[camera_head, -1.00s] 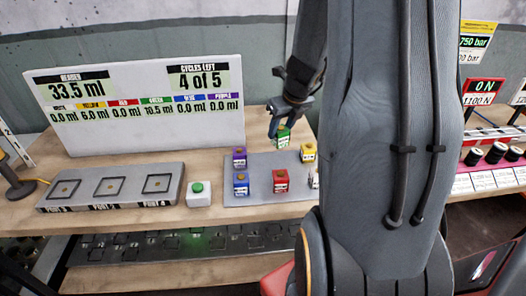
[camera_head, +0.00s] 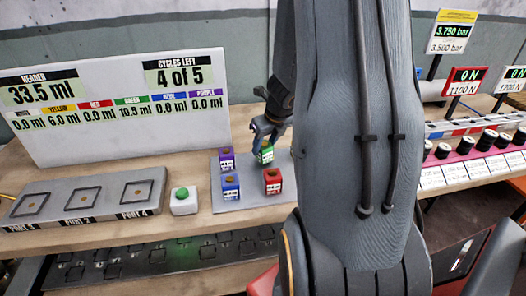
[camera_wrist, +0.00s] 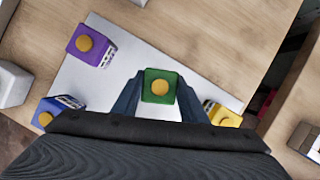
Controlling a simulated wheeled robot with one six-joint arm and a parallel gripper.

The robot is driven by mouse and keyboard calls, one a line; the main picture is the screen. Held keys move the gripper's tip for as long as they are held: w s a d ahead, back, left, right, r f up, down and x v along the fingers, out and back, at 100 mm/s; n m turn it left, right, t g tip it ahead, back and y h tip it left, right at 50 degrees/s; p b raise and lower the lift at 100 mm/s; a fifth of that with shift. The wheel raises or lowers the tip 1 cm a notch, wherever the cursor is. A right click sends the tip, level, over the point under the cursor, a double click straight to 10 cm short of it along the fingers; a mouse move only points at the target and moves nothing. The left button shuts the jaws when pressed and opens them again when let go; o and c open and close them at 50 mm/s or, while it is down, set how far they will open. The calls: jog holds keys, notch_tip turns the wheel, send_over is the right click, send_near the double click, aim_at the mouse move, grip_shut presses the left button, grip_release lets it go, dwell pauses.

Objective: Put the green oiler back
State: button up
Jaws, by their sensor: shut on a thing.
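My gripper (camera_head: 267,136) is shut on the green oiler (camera_head: 266,155), a small green block with a white label and a brass-coloured cap. In the wrist view the green oiler (camera_wrist: 160,80) sits upright between the two blue-grey fingers, over the light grey mat (camera_wrist: 106,78). It is at the back of the mat, to the right of the purple oiler (camera_head: 226,158). I cannot tell whether its base touches the mat. A yellow oiler (camera_wrist: 222,115) is on its other side, hidden behind my arm in the head view.
The blue oiler (camera_head: 230,187) and red oiler (camera_head: 272,181) stand in the mat's front row. A white box with a green button (camera_head: 183,201) is left of the mat. Further left is a grey block with three square ports (camera_head: 83,197). A white display board (camera_head: 110,105) stands behind.

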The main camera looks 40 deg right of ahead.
jog(key=shift+f, duration=0.4)
jog(key=shift+f+b, duration=0.2)
jog(key=shift+b, duration=0.1)
jog(key=o, duration=1.1)
jog(key=shift+r, duration=0.2)
